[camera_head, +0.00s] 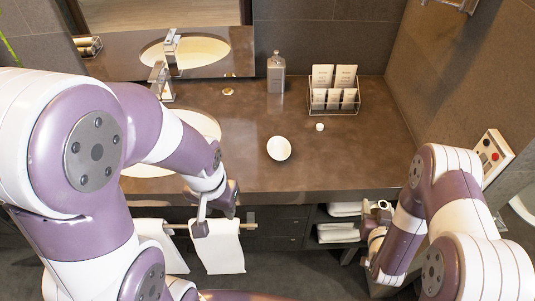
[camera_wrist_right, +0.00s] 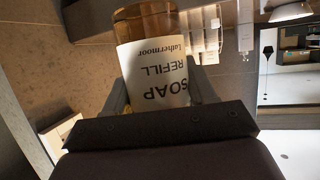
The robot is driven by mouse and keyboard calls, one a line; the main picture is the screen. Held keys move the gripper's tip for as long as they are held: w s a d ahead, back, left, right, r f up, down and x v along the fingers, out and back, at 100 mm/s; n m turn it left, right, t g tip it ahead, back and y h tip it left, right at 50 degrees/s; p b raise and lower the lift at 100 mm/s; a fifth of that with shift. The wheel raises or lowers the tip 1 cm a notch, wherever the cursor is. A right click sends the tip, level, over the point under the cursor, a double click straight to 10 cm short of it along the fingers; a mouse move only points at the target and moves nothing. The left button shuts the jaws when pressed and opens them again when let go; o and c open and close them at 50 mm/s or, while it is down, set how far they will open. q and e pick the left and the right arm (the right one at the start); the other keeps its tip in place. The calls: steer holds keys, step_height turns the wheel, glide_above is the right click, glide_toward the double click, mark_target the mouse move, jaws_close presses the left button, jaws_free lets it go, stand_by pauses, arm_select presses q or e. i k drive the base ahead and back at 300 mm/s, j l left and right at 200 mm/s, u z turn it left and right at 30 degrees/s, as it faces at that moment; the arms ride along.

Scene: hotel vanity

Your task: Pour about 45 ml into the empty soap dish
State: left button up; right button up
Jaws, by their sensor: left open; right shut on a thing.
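A small round white dish (camera_head: 279,148), apparently the soap dish, sits on the brown counter (camera_head: 245,155) near its middle and looks empty. My right gripper (camera_head: 376,210) is beyond the counter's front edge at the lower right, apart from the dish. In the right wrist view it is shut on an amber bottle (camera_wrist_right: 143,28) with a white label (camera_wrist_right: 155,72) reading "SOAP REFILL Lathermoor". The label text appears inverted there. The bottle is hard to make out in the head view, and its liquid level cannot be told. My left gripper (camera_head: 217,217) is open and empty at the counter's front edge, left of the dish.
A grey dispenser bottle (camera_head: 276,74) stands at the back. A wire rack (camera_head: 334,102) of cards stands right of it, with a small white cap-like item (camera_head: 320,127) before it. The sink (camera_head: 203,124) and faucet (camera_head: 160,80) are left. White towels (camera_head: 218,248) hang below.

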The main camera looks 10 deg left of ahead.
mark_target(279, 148)
steer(key=u, duration=0.4)
steer(key=l+u, duration=0.15)
steer(key=u, duration=0.2)
steer(key=l+u, duration=0.15)
steer(key=u, duration=0.25)
steer(key=i+l+u, duration=0.1)
steer(key=u, duration=0.3)
steer(key=i+l, duration=0.1)
steer(key=l, duration=0.45)
steer(key=i+l, duration=0.1)
steer(key=l, duration=0.45)
steer(key=i+j, duration=0.1)
